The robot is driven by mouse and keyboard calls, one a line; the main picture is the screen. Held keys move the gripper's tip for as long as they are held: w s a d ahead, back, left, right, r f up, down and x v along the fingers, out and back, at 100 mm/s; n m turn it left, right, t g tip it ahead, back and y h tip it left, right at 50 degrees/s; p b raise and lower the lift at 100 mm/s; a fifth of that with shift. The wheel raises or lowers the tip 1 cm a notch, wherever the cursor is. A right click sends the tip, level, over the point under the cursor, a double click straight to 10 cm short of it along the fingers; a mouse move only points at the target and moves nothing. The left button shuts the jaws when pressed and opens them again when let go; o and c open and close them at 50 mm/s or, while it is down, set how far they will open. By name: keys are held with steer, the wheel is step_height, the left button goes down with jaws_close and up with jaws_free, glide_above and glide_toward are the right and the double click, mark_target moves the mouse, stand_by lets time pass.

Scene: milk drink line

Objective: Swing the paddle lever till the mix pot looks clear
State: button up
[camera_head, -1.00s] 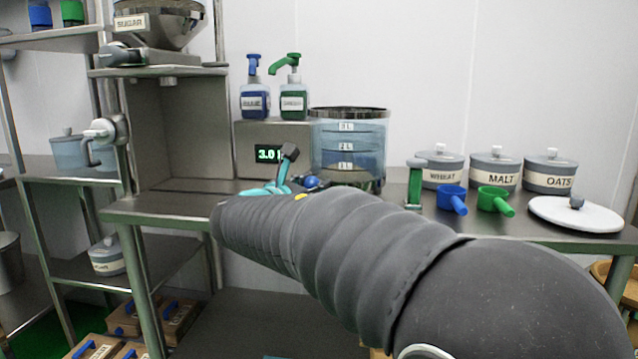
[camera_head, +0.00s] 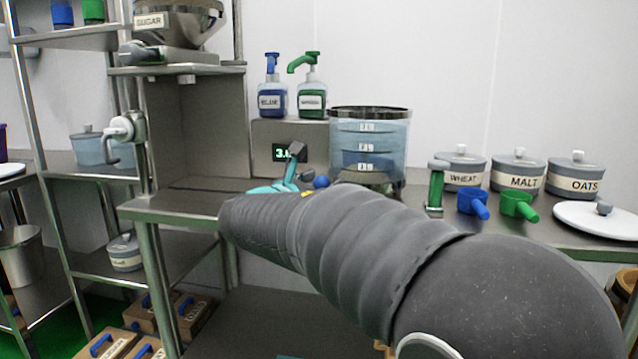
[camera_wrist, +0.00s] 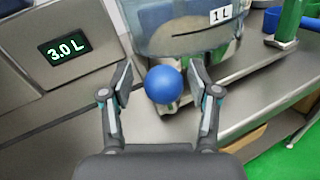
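The mix pot (camera_head: 369,140) is a see-through round vessel with litre labels and a dark rim. It looks bluish, with darker patches low down; I cannot tell how clear its contents are. A blue ball knob (camera_head: 321,182), seemingly the paddle lever's end, is low at the pot's front left. In the wrist view the knob (camera_wrist: 163,84) sits between the fingers of my gripper (camera_wrist: 162,82), with a gap on each side. The pot (camera_wrist: 185,30) is just beyond it. The lever's shaft is mostly hidden. My gripper (camera_head: 297,172) is partly hidden behind my arm.
A display box (camera_head: 265,143) reading 3.0 L stands left of the pot, with blue (camera_head: 272,98) and green (camera_head: 311,98) pump bottles on it. A green upright handle (camera_head: 436,190), scoops and labelled jars stand right. A steel shelf unit is left.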

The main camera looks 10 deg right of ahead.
steer(key=v, duration=1.2)
stand_by(0.3)
